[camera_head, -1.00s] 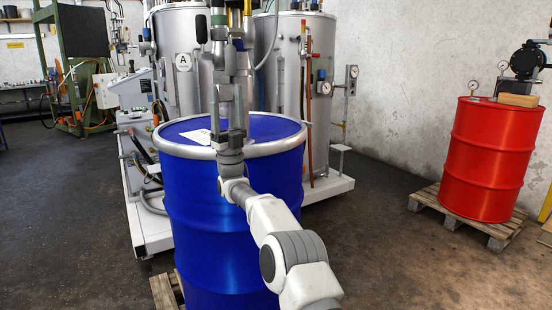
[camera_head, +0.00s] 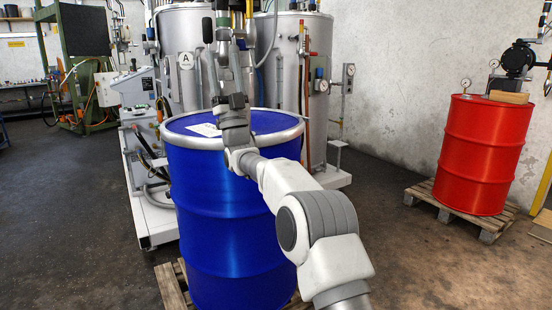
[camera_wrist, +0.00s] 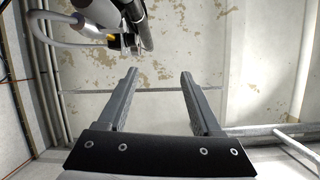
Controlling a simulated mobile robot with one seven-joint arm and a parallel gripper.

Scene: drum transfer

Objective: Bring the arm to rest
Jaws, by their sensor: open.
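My arm reaches up from the lower right in the head view, in front of the blue drum (camera_head: 225,210). My gripper (camera_head: 224,48) is raised above the drum's top and points upward, in front of the silver tanks. In the wrist view the two fingers (camera_wrist: 159,73) stand wide apart with nothing between them. Beyond them is a pale surface with peeling paint. The gripper is open and empty.
The blue drum stands on a wooden pallet (camera_head: 172,287). Behind it are silver tanks (camera_head: 183,60) on a white skid. A red drum (camera_head: 483,155) stands on a pallet at the right. The floor between the drums is clear. Pipes (camera_wrist: 270,130) show in the wrist view.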

